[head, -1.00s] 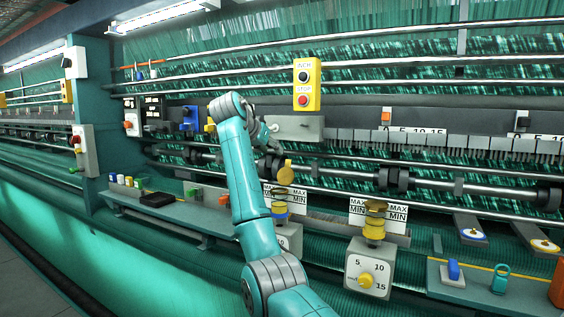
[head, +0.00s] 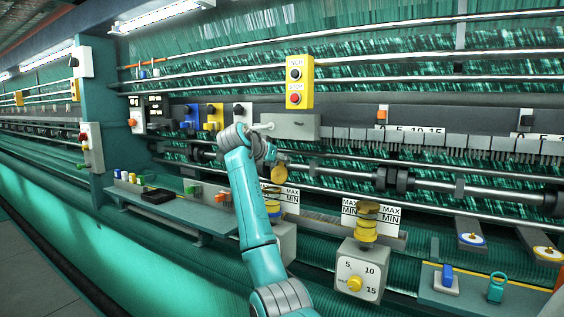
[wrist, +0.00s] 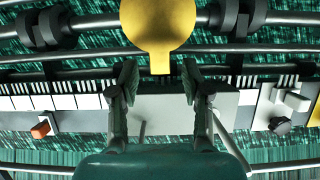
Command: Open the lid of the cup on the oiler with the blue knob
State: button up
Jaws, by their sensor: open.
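The left oiler (head: 286,241) is mostly behind my arm in the head view, and its knob is hidden. The round yellow lid (head: 279,173) stands up above this cup, tilted rather than lying flat. In the wrist view the yellow lid (wrist: 158,22) is at top centre, its short tab pointing between my fingertips. My gripper (wrist: 160,72) is open, with a finger on either side of the tab's line; I cannot tell whether they touch it. A second oiler (head: 361,270) with a yellow knob stands to the right, its lid flat.
A yellow INCH/STOP box (head: 299,82) hangs above. A grey box (head: 290,127) sits behind my gripper, and a shaft with black collars (head: 394,180) runs beside it. A shelf with small blocks (head: 180,208) is at left; another ledge (head: 470,299) is at right.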

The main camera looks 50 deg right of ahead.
jog(key=shift+x, duration=1.2)
grip_shut()
